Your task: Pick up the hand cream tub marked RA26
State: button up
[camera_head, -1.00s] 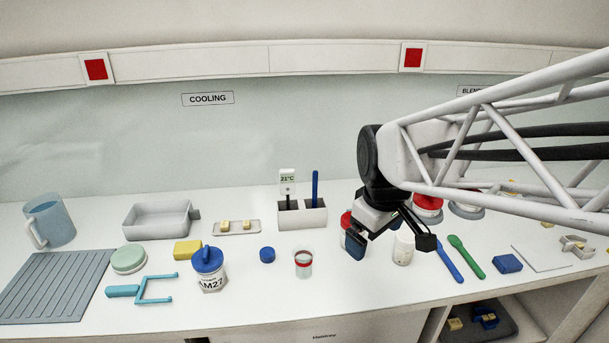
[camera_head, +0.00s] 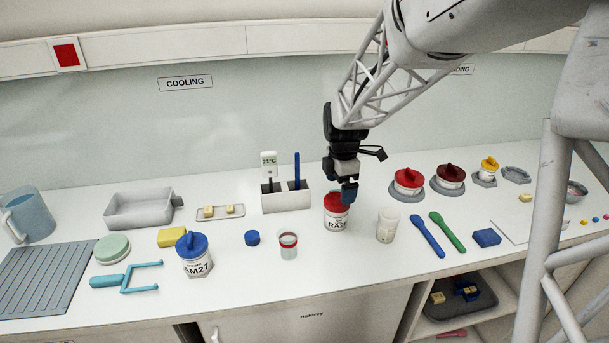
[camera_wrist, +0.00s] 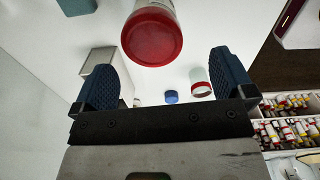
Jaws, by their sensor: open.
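The hand cream tub marked RA2, its last character hard to read (camera_head: 336,222), stands upright on the worktop. It is a white jar with a red lid. My gripper (camera_head: 349,194) hangs just above and behind its lid, pointing down. In the wrist view, my gripper (camera_wrist: 166,82) has its two blue pads wide apart with nothing between them. The tub's red lid (camera_wrist: 152,40) shows beyond the pads at the top of that view. Part of the lid is hidden by a finger in the head view.
A white cup (camera_head: 387,226) stands close to the right of the tub, and a red-banded beaker (camera_head: 288,246) to the left. A grey holder (camera_head: 286,200) is behind left. A blue-lidded tub marked M27 (camera_head: 196,262) is farther left. Red-lidded tubs (camera_head: 407,184) stand behind right.

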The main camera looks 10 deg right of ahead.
aim_at(339, 198)
jog(key=shift+w+d+f+n, duration=0.1)
jog(key=shift+w+f+n, duration=0.2)
jog(key=shift+w, duration=0.1)
jog(key=shift+f, duration=1.3)
jog(key=shift+w+f, duration=0.1)
jog(key=shift+f, duration=2.5)
jog(key=c, duration=1)
